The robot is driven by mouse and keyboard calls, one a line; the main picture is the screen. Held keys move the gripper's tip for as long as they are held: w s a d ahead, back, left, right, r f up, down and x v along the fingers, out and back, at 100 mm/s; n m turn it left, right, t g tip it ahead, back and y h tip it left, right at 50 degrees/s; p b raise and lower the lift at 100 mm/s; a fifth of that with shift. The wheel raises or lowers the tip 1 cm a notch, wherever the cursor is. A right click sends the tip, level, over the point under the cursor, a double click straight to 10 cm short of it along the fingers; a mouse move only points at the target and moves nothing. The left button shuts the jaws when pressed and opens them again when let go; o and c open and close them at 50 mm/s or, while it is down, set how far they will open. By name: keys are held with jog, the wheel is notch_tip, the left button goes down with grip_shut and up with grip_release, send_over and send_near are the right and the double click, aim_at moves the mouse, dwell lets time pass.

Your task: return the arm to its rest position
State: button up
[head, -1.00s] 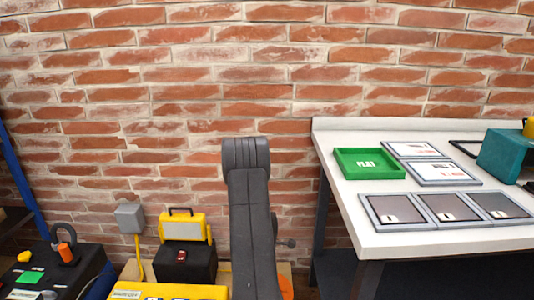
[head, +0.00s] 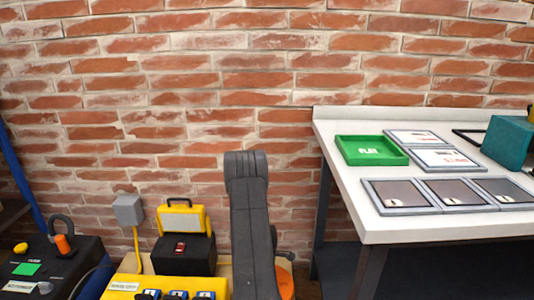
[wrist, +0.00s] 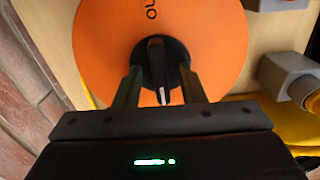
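My gripper (wrist: 160,92) shows in the wrist view with its two dark fingers apart. An orange disc (wrist: 100,45) with partly readable lettering fills the top centre of that view. A black knob (wrist: 157,60) at the disc's centre lies between my fingers, with orange visible on both sides of it. I cannot tell how far my fingertips are from the disc. In the head view my grey arm stands upright at the centre and hides the gripper. A sliver of the orange disc (head: 286,284) shows beside the arm, low in the picture.
A white table (head: 400,231) stands at the right, with a green tray (head: 345,158), several grey-framed panels (head: 455,192) and a teal box (head: 506,142). A yellow-and-black case (head: 184,253) and a grey wall box (head: 128,209) are left of my arm. A brick wall (head: 200,80) is behind.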

jog(key=m, duration=0.5)
jog(key=shift+r, duration=0.15)
jog(key=shift+m, duration=2.2)
